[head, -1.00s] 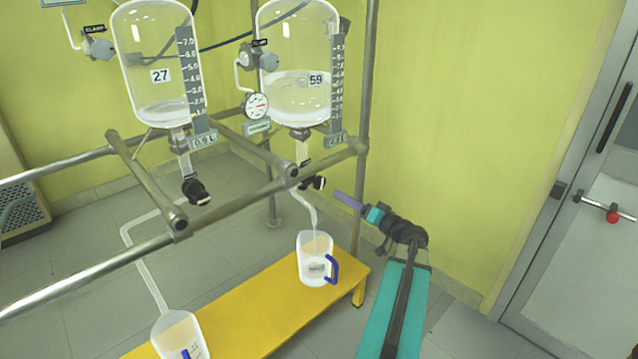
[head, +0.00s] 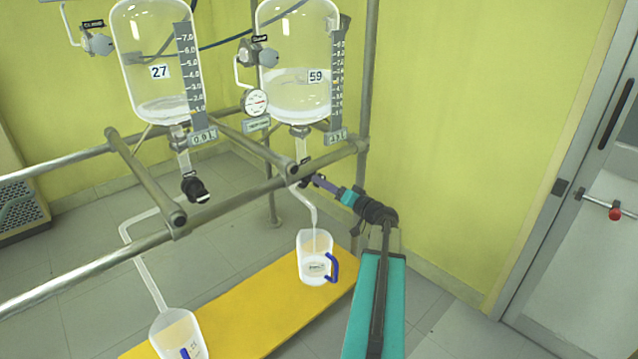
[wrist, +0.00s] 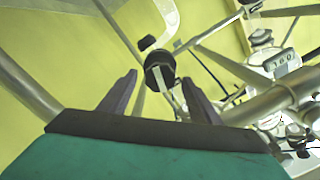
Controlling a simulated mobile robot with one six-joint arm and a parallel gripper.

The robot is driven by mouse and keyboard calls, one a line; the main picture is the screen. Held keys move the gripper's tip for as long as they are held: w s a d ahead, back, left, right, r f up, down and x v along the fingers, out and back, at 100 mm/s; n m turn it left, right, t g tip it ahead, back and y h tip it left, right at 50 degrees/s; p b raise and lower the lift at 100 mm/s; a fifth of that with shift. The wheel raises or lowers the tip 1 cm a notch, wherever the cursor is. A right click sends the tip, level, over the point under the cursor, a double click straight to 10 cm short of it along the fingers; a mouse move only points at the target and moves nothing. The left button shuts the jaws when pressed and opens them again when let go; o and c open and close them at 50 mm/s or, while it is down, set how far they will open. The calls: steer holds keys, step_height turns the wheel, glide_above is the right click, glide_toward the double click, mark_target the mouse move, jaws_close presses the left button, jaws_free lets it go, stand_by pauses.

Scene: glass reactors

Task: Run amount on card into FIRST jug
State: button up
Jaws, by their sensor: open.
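Glass reactor 59 (head: 297,95) hangs in the rack with clear liquid in it. Its black bottom valve (head: 306,181) also shows in the wrist view (wrist: 160,70), just beyond and between my fingertips. My gripper (head: 322,184) is open, with its fingers pointing at this valve; I cannot tell whether they touch it. A jug with a blue handle (head: 315,258) stands under the outlet tube of reactor 59. Reactor 27 (head: 158,90) is at the left with its own black valve (head: 195,189). A second jug (head: 178,335) stands below its tube. I cannot see a card or which jug is marked FIRST.
A yellow bench (head: 250,318) carries the jugs. Grey rack rails (head: 90,272) run in front of the reactors. A round gauge (head: 255,102) hangs between them. A grey door (head: 585,235) stands at the right, with clear floor before it.

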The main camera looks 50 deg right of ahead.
steer(key=shift+w+d, duration=0.1)
steer(key=shift+w, duration=1.75)
steer(key=c, duration=1.1)
steer(key=shift+o, duration=0.2)
steer(key=shift+m, duration=0.4)
steer(key=m, duration=0.2)
steer(key=shift+m, duration=0.3)
steer(key=m+p, duration=0.1)
steer(key=m, duration=0.2)
steer(key=shift+m, duration=0.3)
steer(key=m+p, duration=0.2)
steer(key=m, duration=0.1)
steer(key=shift+r+m, duration=0.15)
steer(key=shift+m, duration=0.15)
steer(key=m+p, duration=0.2)
steer(key=m, duration=0.1)
steer(key=shift+m, duration=0.3)
